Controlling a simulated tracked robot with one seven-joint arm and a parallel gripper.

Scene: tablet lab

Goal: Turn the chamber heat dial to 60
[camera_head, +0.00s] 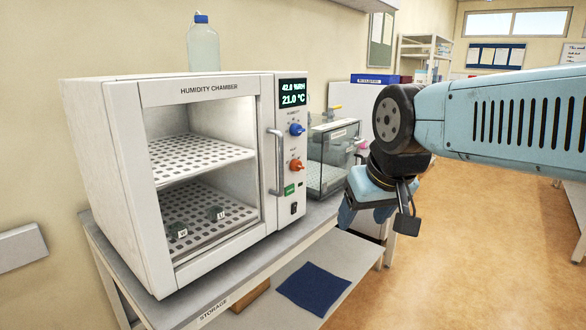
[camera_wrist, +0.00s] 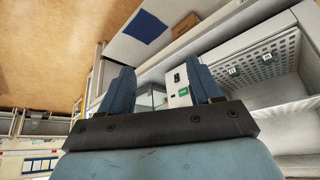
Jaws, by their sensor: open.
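The humidity chamber (camera_head: 120,165) is a white cabinet with a glass door, standing on a grey bench. Its right-hand panel has a display (camera_head: 293,93) reading 42.0 %RH and 21.0 °C. Below it are a blue knob (camera_head: 297,129) labelled humidity and an orange heat dial (camera_head: 297,165). The dial's scale is too small to read. My gripper (camera_head: 366,212) is to the right of the chamber, apart from the panel. In the wrist view my gripper (camera_wrist: 163,85) has its two blue fingers spread with nothing between them. The dial is hidden there; only the panel's lower part (camera_wrist: 180,85) shows.
A vertical door handle (camera_head: 277,163) stands out left of the dials. A green button (camera_head: 289,190) and a black switch (camera_head: 293,209) sit below. A clear bottle (camera_head: 203,48) stands on top. A glass-sided box (camera_head: 328,170) is behind, right of the panel. A blue cloth (camera_head: 314,287) lies on the lower shelf.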

